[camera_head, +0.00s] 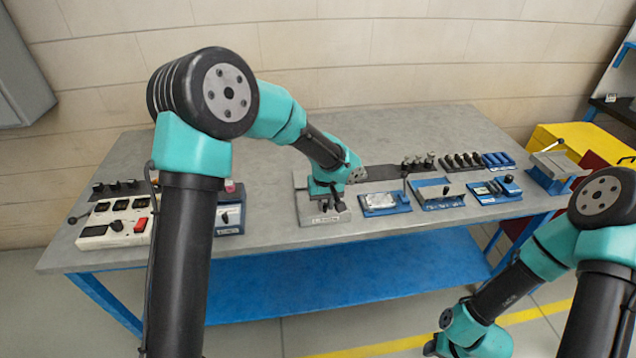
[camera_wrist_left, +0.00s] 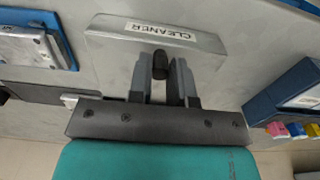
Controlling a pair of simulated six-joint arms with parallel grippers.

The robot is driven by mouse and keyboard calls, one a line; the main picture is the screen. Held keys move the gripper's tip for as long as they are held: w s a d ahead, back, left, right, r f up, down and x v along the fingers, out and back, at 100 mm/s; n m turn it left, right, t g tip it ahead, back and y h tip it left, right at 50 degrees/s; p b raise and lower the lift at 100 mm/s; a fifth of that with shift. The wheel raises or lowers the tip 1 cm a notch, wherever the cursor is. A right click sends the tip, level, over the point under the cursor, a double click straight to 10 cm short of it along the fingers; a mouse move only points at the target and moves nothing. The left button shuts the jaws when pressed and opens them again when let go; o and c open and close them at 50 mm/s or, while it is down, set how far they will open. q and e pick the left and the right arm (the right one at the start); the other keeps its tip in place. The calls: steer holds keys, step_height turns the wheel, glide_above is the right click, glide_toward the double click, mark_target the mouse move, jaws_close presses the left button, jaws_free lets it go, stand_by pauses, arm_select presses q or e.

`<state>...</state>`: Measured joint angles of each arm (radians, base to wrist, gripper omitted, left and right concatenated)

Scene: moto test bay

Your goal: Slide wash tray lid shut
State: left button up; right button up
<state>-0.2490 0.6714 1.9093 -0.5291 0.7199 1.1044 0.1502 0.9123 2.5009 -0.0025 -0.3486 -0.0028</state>
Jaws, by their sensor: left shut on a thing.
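The wash tray (camera_head: 310,213) is a grey metal unit near the front middle of the bench, with a label at its front edge. In the left wrist view the grey tray (camera_wrist_left: 205,42) carries a label reading CLEANER. My left gripper (camera_head: 328,203) is over the tray. In the wrist view my left gripper (camera_wrist_left: 161,72) is shut on a small black knob (camera_wrist_left: 159,58), standing just behind the label. The gripper hides much of the tray, so I cannot tell how far the lid is slid. My right arm hangs low at the right, and its fingers do not show.
Blue-based fixtures (camera_head: 383,206) stand close to the right of the tray. A white switch panel (camera_head: 113,222) and a blue box (camera_head: 229,218) are at the left. Several small dark items (camera_head: 462,160) line the back right. Bare grey bench (camera_head: 265,165) lies behind and left of the tray.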

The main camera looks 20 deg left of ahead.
arm_select(q)
steer(key=shift+s, duration=0.1)
steer(key=o, duration=0.6)
steer(key=shift+r, duration=0.1)
steer(key=shift+r, duration=3.45)
steer(key=shift+f, duration=0.1)
